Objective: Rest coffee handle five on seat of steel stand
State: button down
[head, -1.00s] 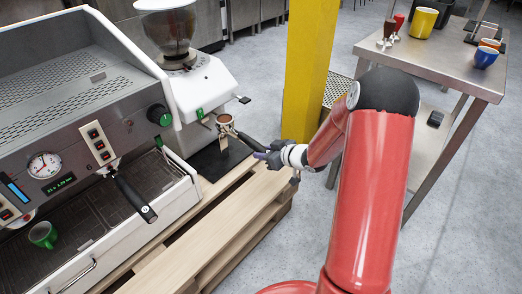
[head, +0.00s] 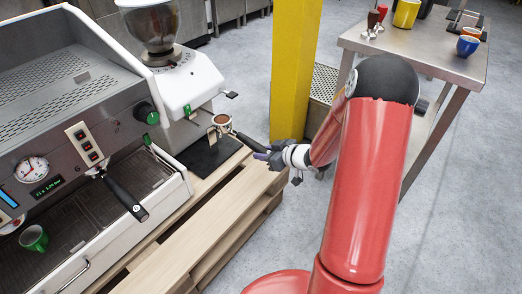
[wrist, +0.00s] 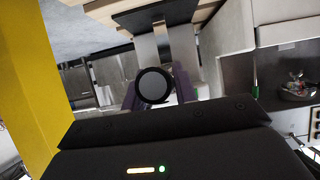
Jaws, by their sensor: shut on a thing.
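The coffee handle (head: 246,140) has a black grip and a round metal basket with brown coffee in it. My gripper (head: 264,156) is shut on the grip's end, and the basket points left towards the grinder. In the wrist view the grip's round black end (wrist: 153,86) sits between the purple finger pads of my gripper (wrist: 155,95). A small steel stand (head: 212,139) is on a black mat (head: 205,160) below the basket. Its upright plates show in the wrist view (wrist: 147,50). I cannot tell whether the basket touches its seat. No number is readable on the handle.
A white grinder (head: 188,80) stands behind the mat. The espresso machine (head: 70,130) is at left, with another black handle (head: 124,198) fitted. A yellow pillar (head: 295,60) rises behind my gripper. A steel table (head: 435,55) with cups is at back right.

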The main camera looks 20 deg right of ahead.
jog(key=shift+s+d+p, duration=0.2)
jog(key=shift+s+d, duration=0.3)
jog(key=shift+s, duration=0.2)
jog(key=shift+s+d+p, duration=0.15)
jog(key=shift+s+d, duration=0.35)
jog(key=shift+s, duration=0.2)
